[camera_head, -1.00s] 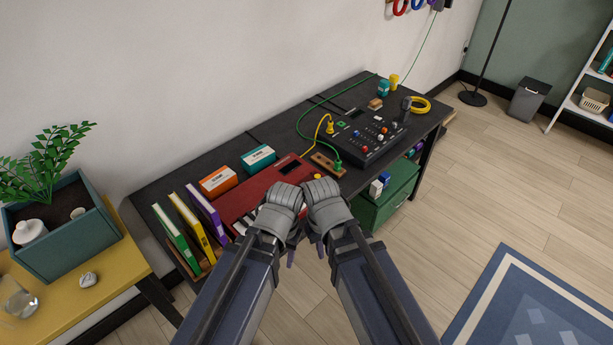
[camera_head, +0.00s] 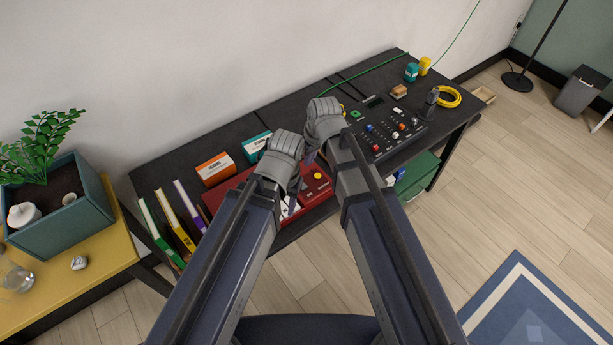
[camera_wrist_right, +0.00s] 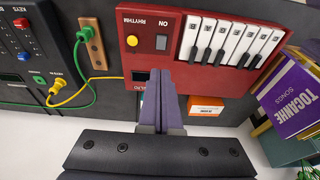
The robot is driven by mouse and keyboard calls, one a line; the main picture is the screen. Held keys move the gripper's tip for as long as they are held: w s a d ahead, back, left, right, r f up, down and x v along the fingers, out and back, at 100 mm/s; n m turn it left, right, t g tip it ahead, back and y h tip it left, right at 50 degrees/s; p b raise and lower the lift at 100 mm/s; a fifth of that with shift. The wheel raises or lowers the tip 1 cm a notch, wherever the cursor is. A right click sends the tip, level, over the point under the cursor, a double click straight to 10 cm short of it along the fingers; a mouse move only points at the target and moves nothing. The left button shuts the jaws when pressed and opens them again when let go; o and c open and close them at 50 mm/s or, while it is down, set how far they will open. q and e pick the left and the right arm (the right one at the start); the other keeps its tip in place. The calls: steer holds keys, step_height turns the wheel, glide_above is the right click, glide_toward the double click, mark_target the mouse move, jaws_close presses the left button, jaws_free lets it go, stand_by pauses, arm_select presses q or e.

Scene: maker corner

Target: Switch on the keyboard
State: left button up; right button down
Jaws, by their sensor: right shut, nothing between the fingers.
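The red keyboard (camera_head: 318,190) lies on the black desk, partly hidden by my arms in the head view. In the right wrist view, its red panel (camera_wrist_right: 190,76) shows white and black keys (camera_wrist_right: 222,42), a yellow knob (camera_wrist_right: 131,41) marked RHYTHM, and a dark rocker switch (camera_wrist_right: 162,42) under the word ON. My right gripper (camera_wrist_right: 162,74) is shut and empty, its tips just below the switch in the picture; I cannot tell if they touch the panel. In the head view the right gripper (camera_head: 310,157) is over the keyboard. My left gripper (camera_head: 292,208) is over its front; its jaw opening is unclear.
A black mixer-like box (camera_head: 385,130) with coloured knobs stands to the right. Green and yellow cables (camera_wrist_right: 70,85) run near the keyboard's end. Orange (camera_head: 215,170) and teal (camera_head: 255,146) boxes sit behind it. Upright books (camera_head: 172,220) stand at the left.

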mark_target(305, 187)
arm_select(q)
steer(key=shift+s, duration=0.1)
arm_select(e)
steer(key=shift+s, duration=0.1)
steer(key=b+x, duration=1.3)
steer(key=shift+s+d+f, duration=0.2)
steer(key=shift+s+d, duration=0.1)
steer(key=shift+s, duration=0.1)
arm_select(q)
step_height(305, 187, down, 14)
steer(key=shift+r+b, duration=0.1)
steer(key=shift+b, duration=0.3)
arm_select(e)
steer(key=shift+f, duration=0.4)
arm_select(q)
steer(key=shift+f+b, duration=0.4)
steer(key=shift+b, duration=0.05)
arm_select(e)
steer(key=shift+s+d+f, duration=0.15)
steer(key=shift+s+f, duration=0.05)
steer(key=shift+f, duration=0.25)
arm_select(q)
steer(key=shift+r, duration=0.15)
arm_select(e)
steer(key=shift+r, duration=0.2)
steer(key=shift+w, duration=0.1)
